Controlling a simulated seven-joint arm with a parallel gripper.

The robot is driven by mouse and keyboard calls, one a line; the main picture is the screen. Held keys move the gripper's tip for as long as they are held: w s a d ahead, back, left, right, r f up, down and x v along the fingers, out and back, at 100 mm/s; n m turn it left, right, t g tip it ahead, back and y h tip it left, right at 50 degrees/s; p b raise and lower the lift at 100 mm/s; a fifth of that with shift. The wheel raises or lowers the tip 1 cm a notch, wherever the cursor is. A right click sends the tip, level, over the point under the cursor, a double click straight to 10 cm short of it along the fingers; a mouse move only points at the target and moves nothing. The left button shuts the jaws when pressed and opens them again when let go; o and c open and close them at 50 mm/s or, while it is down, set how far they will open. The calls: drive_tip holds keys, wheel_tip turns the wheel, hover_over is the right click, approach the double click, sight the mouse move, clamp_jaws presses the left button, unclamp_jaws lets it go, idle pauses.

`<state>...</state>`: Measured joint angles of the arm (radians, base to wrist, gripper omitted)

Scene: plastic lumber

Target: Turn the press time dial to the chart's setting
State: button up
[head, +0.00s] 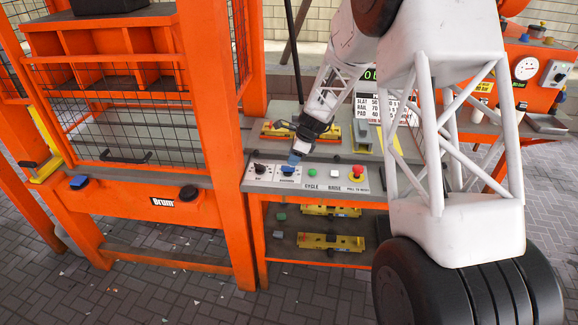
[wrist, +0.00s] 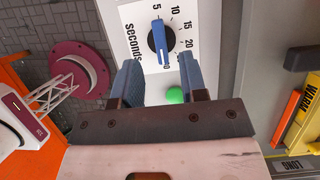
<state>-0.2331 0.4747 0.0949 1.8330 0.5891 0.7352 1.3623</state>
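The press time dial (wrist: 151,40) is a black knob with a blue bar on a white plate marked "seconds". The numbers 5, 10, 15 and 20 show, and another near the bar's lower end is partly hidden. The bar lies nearly along the picture's vertical; which end points is unclear. My gripper (wrist: 158,62) is open, its blue fingers either side of the bar's lower end; contact cannot be told. In the head view, my gripper (head: 293,158) is over the second knob (head: 287,171) on the panel. The chart (head: 366,108) reads SLAT, RAIL, PAD, and my arm hides part.
Another knob (head: 260,168) is at the panel's left. To the right are a green button (head: 309,172), a white button and a red emergency button (head: 357,171). Yellow fixtures (head: 331,242) lie on the shelf below. The orange press frame (head: 215,130) stands at left.

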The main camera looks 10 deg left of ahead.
sight(288, 167)
drive_tip(key=shift+x, duration=2.4)
clamp_jaws()
